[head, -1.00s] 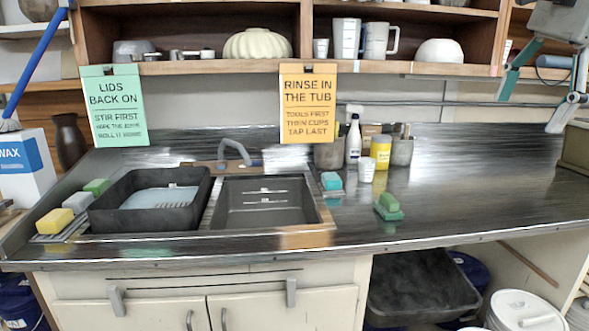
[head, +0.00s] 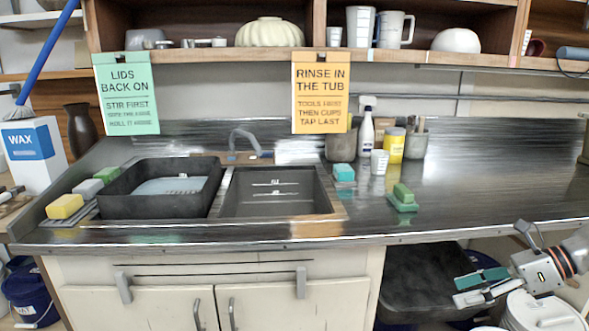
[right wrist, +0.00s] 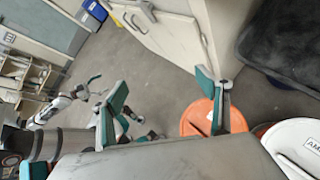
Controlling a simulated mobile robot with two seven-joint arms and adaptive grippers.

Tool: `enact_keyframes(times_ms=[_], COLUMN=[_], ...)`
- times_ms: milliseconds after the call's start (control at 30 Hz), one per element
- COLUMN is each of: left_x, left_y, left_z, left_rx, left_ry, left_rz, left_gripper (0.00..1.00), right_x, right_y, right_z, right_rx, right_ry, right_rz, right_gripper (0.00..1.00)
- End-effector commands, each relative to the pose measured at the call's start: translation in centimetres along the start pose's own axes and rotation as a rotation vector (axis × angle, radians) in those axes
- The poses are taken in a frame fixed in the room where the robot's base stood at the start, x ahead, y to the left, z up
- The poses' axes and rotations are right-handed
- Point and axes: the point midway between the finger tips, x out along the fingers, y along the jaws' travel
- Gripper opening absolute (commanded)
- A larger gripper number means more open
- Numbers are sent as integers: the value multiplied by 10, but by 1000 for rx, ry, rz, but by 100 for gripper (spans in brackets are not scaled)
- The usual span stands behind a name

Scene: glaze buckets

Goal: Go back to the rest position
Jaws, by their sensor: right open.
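My right gripper (head: 484,287) is at the lower right of the head view, below the counter's front edge and in front of the dark tub under the counter. Its jaws are open and empty. My left gripper does not show in the head view.
The steel counter (head: 480,200) holds a black tub (head: 150,205), a sink (head: 275,190), sponges and cups. Under it are a dark tub (head: 425,280) and white-lidded buckets (head: 540,312), close to my right gripper. An orange bucket (right wrist: 205,117) shows in the wrist view.

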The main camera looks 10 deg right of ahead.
Motion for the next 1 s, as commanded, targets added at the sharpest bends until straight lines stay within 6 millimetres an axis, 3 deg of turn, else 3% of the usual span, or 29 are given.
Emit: enact_keyframes(times_ms=[33, 100, 400, 800, 1000], left_x=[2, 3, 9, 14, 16], left_y=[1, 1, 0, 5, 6], left_z=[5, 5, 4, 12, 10], left_rx=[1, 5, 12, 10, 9], left_ry=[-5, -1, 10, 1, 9], left_rz=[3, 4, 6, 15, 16], left_gripper=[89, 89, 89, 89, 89], right_x=[27, 54, 153, 246, 273], right_y=[2, 6, 36, 104, 140], right_z=[-26, -50, -141, -246, -276], right_rx=[113, 265, 987, 2050, 2451], right_ry=[-60, -142, -455, -775, -866], right_rz=[23, 39, 91, 117, 119], right_gripper=[75, 75, 75, 75, 75])
